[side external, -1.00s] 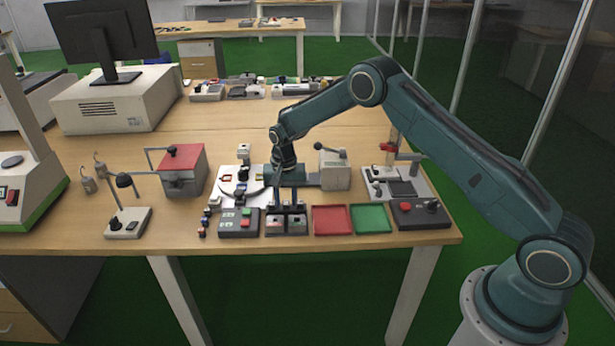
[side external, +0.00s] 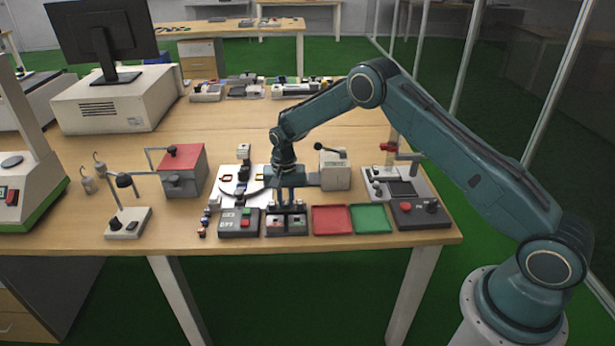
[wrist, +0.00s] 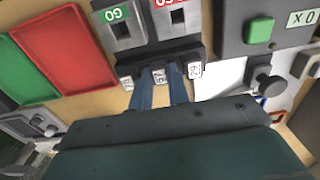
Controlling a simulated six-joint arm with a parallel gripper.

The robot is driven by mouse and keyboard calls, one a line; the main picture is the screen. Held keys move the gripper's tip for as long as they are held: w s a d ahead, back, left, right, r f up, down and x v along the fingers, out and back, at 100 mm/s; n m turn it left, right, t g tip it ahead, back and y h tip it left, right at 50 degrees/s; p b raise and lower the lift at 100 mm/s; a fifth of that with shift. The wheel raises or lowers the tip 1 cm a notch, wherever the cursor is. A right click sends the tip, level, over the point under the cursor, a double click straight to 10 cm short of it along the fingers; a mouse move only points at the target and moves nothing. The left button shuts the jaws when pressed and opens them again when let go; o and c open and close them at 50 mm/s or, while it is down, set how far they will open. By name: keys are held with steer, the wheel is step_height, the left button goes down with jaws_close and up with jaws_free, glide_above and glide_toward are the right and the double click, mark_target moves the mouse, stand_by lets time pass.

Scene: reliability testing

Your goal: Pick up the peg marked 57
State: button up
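A dark rack holds a row of three pegs with white number labels, seen in the wrist view. The middle peg (wrist: 159,77) has a label that seems to start with 5, but I cannot read it surely. One peg (wrist: 126,82) stands to its left and another (wrist: 195,70) to its right, their numbers too small to be sure of. My gripper (wrist: 159,84) points down at the rack, its two blue fingers on either side of the middle peg. They look apart, with small gaps beside it. In the side view my gripper (side external: 289,204) is low over the rack.
Two slotted blocks, one marked GO (wrist: 121,24), adjoin the rack. A red tray (side external: 332,219) and a green tray (side external: 371,218) lie to the right in the side view. A dark box with buttons (side external: 239,223) is close on the left. The table's front edge is near.

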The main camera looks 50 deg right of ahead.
mark_target(286, 202)
steer(key=shift+r, duration=0.1)
steer(key=shift+r, duration=2.45)
